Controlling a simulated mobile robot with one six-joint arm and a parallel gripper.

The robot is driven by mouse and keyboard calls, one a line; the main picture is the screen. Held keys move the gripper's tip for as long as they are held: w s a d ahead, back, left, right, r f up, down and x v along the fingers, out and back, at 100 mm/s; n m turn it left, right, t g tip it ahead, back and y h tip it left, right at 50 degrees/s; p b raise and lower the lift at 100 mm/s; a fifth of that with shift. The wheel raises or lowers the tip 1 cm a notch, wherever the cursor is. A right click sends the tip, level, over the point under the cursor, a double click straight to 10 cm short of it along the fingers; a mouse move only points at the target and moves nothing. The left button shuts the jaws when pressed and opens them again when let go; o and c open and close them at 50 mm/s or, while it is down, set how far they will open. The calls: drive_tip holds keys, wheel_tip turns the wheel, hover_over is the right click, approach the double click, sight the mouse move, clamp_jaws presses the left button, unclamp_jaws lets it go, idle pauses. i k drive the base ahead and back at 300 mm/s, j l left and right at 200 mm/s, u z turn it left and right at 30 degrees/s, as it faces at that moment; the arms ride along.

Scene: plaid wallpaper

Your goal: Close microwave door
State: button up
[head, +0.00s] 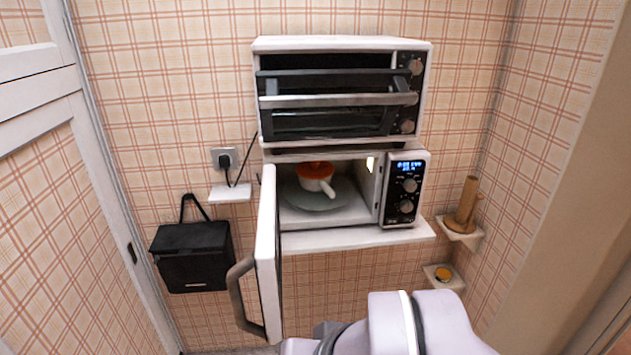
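The microwave (404,192) stands on a white wall shelf with its lit display and two knobs on the right. Its door (268,260) is wide open, hinged on the left and swung out toward me, seen nearly edge-on. The door's curved handle (236,296) sticks out to the left. My arm shows at the bottom, right of the door; my gripper cannot be made out.
A toaster oven (340,90) sits above the microwave. A black bag (192,256) hangs on the wall at left, below a small shelf (230,193) and a socket (224,157). A wooden holder (465,207) and a small dish (443,275) sit on corner shelves at right. A white door (60,200) stands at far left.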

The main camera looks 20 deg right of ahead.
sight(266, 260)
drive_tip(key=i+u, duration=0.15)
drive_tip(key=u, duration=0.2)
drive_tip(key=i+l+u, duration=0.1)
drive_tip(key=u, duration=0.2)
drive_tip(key=i, duration=0.1)
